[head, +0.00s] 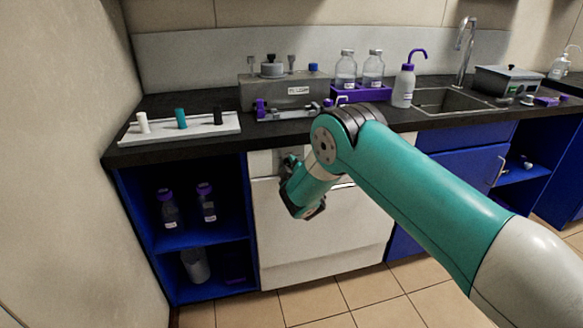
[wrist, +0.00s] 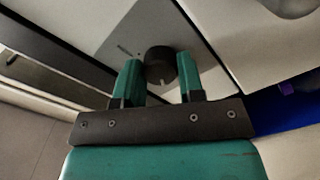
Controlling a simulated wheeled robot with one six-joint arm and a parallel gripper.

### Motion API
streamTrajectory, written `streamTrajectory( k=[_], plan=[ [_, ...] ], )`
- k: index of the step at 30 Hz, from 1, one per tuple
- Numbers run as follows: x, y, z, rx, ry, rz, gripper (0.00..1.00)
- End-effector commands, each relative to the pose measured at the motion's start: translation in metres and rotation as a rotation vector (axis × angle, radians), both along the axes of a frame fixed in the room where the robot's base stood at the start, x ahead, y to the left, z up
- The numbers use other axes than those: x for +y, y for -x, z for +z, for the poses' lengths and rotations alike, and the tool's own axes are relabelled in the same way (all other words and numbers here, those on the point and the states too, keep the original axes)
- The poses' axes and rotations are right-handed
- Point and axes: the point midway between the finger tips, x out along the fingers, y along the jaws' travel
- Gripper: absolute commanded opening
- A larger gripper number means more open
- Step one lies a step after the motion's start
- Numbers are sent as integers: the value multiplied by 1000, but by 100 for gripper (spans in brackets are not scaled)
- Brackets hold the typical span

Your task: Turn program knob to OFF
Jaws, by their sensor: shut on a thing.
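The program knob (wrist: 159,66) is a round black dial with a pale mark, on a grey panel in the wrist view. My gripper (wrist: 158,80) has its two green fingers on either side of the knob, shut on it. Small lettering shows on the panel left of the knob, too small to read. In the head view my gripper (head: 290,162) is at the upper front of the white appliance (head: 325,230) under the counter. There my arm and wrist hide the knob.
The dark counter (head: 180,150) above bears a white tray (head: 215,131) with small items, a grey device (head: 290,92), bottles (head: 346,70) and a sink (head: 445,100). A blue open shelf (head: 210,238) stands left of the appliance. The tiled floor in front is clear.

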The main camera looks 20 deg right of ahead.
Motion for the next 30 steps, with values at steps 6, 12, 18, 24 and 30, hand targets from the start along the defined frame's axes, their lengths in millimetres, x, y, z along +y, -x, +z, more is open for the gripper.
streamTrajectory(
  k=[6,12,18,24,30],
  plan=[
    [1,0,1,-2,1,1,12],
    [0,0,0,-1,1,0,61],
    [0,0,0,-1,0,0,61],
    [0,11,-2,2,0,-1,61],
    [1,42,-4,3,2,1,61]
  ],
)
